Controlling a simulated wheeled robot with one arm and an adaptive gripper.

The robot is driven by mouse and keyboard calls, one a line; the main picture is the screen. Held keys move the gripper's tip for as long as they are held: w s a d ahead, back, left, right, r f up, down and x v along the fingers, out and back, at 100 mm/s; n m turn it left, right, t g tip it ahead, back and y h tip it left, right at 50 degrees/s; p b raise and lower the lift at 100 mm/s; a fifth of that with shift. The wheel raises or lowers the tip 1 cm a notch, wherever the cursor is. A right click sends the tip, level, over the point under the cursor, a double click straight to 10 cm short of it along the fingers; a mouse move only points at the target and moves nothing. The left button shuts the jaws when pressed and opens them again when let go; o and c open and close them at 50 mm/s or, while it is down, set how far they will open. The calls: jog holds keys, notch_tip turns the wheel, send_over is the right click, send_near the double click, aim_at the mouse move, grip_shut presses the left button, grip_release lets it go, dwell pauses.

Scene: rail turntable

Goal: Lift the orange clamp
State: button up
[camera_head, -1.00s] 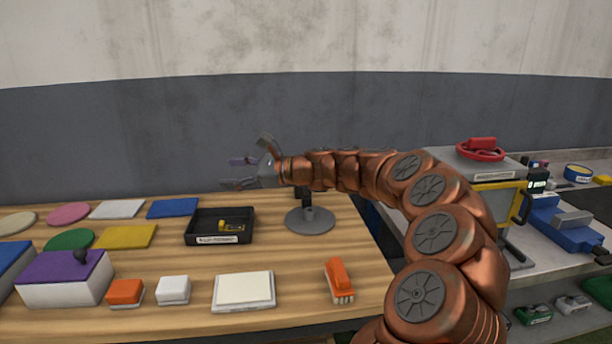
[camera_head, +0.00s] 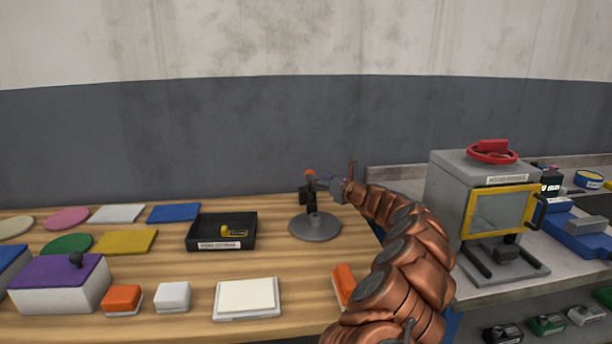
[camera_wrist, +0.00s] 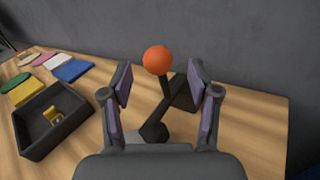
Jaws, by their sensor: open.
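The clamp shows as an orange ball (camera_head: 310,173) on a dark lever, on a stand with a round grey base (camera_head: 315,228) on the wooden table. In the wrist view the orange ball (camera_wrist: 158,60) is at upper centre, on a black lever (camera_wrist: 166,92) running down to the dark clamp body. My gripper (camera_head: 335,181) is just right of the ball in the head view. In the wrist view my gripper (camera_wrist: 161,88) is open, with one purple-padded finger on each side of the lever line. The fingers appear empty, and I cannot tell whether they touch the ball.
A black tray (camera_head: 190,241) with a small yellow part stands left of the clamp. A white block (camera_head: 246,298) and an orange-topped brush (camera_head: 344,281), partly behind my arm, are near the front edge. A grey cabinet (camera_head: 452,205) with a yellow-framed door stands right.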

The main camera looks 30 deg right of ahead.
jog(key=shift+w+a, duration=0.2)
jog(key=shift+w, duration=0.55)
jog(key=shift+w+a, duration=0.15)
jog(key=shift+w, duration=0.6)
jog(key=shift+w+a, duration=0.2)
jog(key=shift+w, duration=0.55)
grip_shut()
jog(key=shift+a, duration=0.2)
jog(key=shift+r+p, duration=0.15)
jog(key=shift+p, duration=0.2)
